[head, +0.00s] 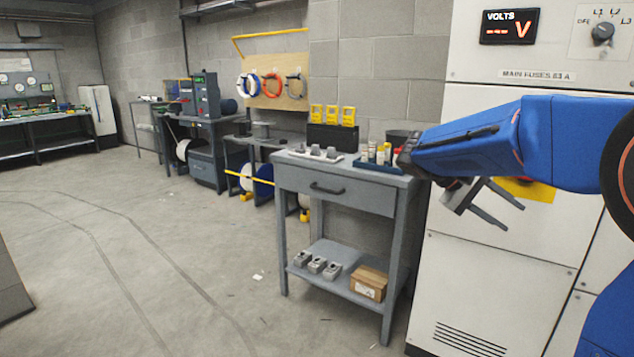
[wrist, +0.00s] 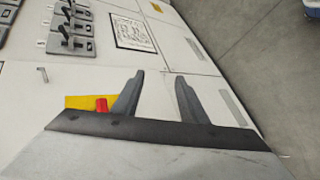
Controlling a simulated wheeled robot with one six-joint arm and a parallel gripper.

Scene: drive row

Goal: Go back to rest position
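My blue arm reaches in from the right in the head view, in front of the pale electrical cabinet (head: 490,265). My gripper (head: 514,216) is at its end, with two grey fingers spread apart and nothing between them. In the wrist view my gripper (wrist: 160,85) also shows open and empty, with the cabinet front (wrist: 110,65) behind the fingers. A yellow plate (head: 530,188) on the cabinet is partly hidden by my arm. In the wrist view the yellow plate (wrist: 78,101) has a red part (wrist: 101,104) beside the left finger.
A grey workbench (head: 335,190) stands left of the cabinet, holding small parts and a blue tray (head: 372,166). Its lower shelf bears a cardboard box (head: 369,283). Lever switches (wrist: 72,28) are on the cabinet in the wrist view. Open concrete floor (head: 150,240) lies to the left.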

